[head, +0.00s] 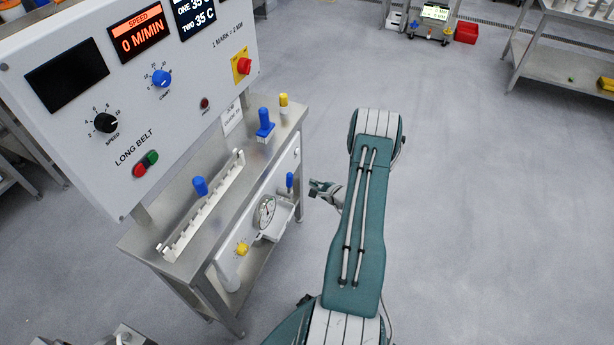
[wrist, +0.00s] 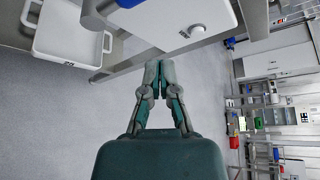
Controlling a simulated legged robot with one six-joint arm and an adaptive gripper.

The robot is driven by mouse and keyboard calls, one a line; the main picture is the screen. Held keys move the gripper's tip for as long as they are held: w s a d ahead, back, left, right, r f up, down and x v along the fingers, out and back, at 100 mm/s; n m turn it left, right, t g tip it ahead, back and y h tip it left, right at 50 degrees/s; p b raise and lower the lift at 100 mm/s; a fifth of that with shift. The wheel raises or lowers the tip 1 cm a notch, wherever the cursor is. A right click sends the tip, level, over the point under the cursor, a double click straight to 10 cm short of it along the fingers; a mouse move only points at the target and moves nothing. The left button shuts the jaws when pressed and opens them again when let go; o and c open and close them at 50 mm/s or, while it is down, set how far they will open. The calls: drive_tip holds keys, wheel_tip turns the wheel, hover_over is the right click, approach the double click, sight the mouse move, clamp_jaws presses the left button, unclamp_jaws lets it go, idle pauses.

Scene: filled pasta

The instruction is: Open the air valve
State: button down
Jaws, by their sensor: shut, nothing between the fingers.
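A white panel on the side of the steel stand (head: 298,112) carries a round gauge (head: 264,213), a yellow knob (head: 242,249) and a small upright blue handle (head: 289,180), which looks like the air valve. My gripper (head: 314,189) is just right of the blue handle, apart from it as far as I can tell. In the wrist view my gripper (wrist: 158,66) has its fingertips together with nothing between them. A blue part (wrist: 128,3), likely the handle, is cut off at the top edge there, beside the white panel (wrist: 175,14).
A control box (head: 120,90) with screens and knobs stands above the stand. A white tray (head: 278,222) juts out below the gauge; it also shows in the wrist view (wrist: 70,48). Blue and yellow tools stand on the top. The grey floor (head: 480,200) to the right is clear.

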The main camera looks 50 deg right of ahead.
drive_tip(key=s, duration=0.3)
drive_tip(key=shift+s, duration=0.15)
drive_tip(key=shift+a, duration=0.1)
